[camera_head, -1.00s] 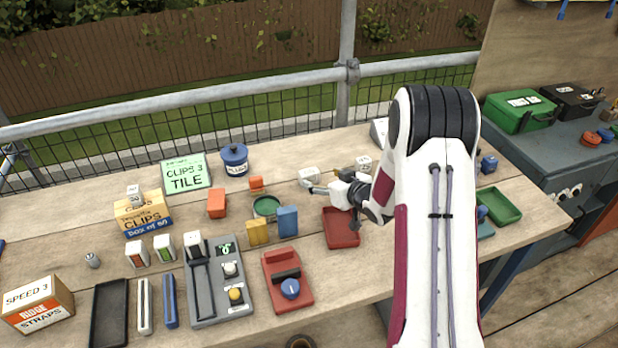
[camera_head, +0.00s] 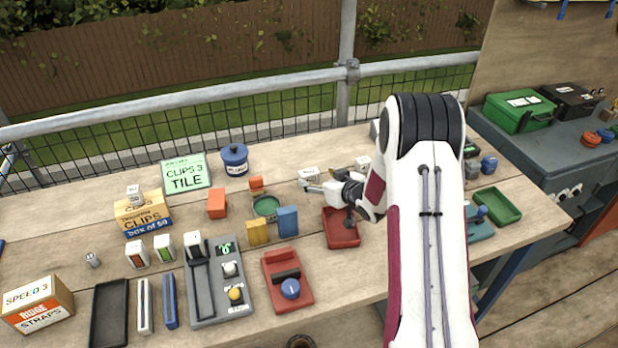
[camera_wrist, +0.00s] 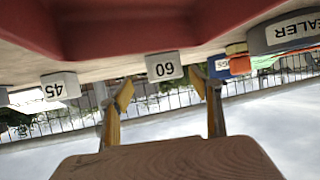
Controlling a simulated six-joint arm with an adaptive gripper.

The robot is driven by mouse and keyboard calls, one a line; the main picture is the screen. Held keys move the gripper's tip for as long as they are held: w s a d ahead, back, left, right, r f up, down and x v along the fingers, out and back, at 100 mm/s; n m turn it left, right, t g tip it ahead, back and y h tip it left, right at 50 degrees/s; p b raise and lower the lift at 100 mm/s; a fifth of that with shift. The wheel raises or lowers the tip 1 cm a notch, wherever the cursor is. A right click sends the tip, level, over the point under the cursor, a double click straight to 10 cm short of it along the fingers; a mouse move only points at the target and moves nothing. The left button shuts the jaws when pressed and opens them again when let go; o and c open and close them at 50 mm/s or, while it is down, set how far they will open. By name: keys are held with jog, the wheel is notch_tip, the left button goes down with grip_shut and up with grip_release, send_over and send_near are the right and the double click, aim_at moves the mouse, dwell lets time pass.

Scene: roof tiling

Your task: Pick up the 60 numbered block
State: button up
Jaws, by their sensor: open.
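The white block marked 60 (camera_wrist: 163,66) shows in the wrist view between my two finger tips and beyond them, its number upside down. I take it to be the small white block (camera_head: 309,173) near the middle of the table in the head view. My gripper (camera_wrist: 162,90) is open with nothing between its fingers. In the head view my gripper (camera_head: 312,187) is low over the table, just in front of that block. I cannot tell whether a finger touches it. Its lower edge is partly hidden in the head view.
A white block marked 45 (camera_wrist: 60,86) stands to one side; the head view shows a similar block (camera_head: 362,163) behind my wrist. A red tray (camera_head: 341,236) lies below my gripper. A green round dish (camera_head: 266,207) and orange block (camera_head: 216,204) are left.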

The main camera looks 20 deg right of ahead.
aim_at(312, 176)
dwell(0.3)
jog(key=shift+w+a+f, duration=0.2)
jog(key=shift+w+a, duration=0.05)
jog(key=shift+w, duration=0.3)
jog(key=shift+w+a+f, duration=0.2)
jog(key=shift+w+a, duration=0.05)
jog(key=shift+w, duration=0.3)
jog(key=shift+w+a+f, duration=0.2)
jog(key=shift+w+a, duration=0.05)
jog(key=shift+w, duration=0.3)
jog(key=shift+w+a+f, duration=0.1)
jog(key=shift+w+f, duration=0.25)
jog(key=shift+w, duration=0.3)
jog(key=c, duration=1.3)
